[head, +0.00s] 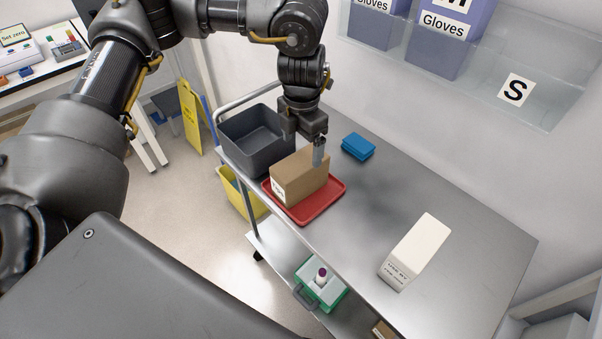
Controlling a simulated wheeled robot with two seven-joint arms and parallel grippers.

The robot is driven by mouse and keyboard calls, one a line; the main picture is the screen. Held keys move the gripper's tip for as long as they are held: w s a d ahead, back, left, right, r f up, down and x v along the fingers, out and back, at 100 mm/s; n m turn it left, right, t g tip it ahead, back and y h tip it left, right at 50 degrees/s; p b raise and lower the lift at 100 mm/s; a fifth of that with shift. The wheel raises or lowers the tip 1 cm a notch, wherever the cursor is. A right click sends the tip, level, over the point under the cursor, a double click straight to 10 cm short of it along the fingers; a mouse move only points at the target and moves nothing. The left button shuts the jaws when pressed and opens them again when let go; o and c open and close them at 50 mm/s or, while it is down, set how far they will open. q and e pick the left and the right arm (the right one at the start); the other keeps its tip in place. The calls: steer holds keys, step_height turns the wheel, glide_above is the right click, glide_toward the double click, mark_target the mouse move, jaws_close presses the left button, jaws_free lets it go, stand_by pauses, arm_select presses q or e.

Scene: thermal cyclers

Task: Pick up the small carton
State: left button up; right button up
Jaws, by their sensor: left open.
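A small brown carton (298,178) with a white label on its near end sits on a red tray (325,205) on the metal cart. My left gripper (307,150) is directly above the carton and points down. One finger shows at the carton's right side; the other finger is hidden. The jaws are open, and I cannot tell whether they touch the carton. My right gripper is not in the head view.
A grey bin (235,152) stands close to the left of the carton.

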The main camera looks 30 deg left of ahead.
mark_target(300, 161)
arm_select(q)
step_height(300, 161, down, 2)
steer(key=shift+a, duration=0.1)
steer(key=shift+s, duration=0.1)
steer(key=shift+f, duration=0.3)
step_height(300, 161, down, 4)
steer(key=shift+s+r+p, duration=0.1)
steer(key=shift+r+p, duration=0.15)
steer(key=shift+p, duration=0.45)
steer(key=shift+f, duration=0.55)
steer(key=c, duration=1.3)
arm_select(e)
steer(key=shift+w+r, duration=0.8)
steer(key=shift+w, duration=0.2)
arm_select(q)
steer(key=shift+o, duration=0.2)
steer(key=shift+r, duration=0.1)
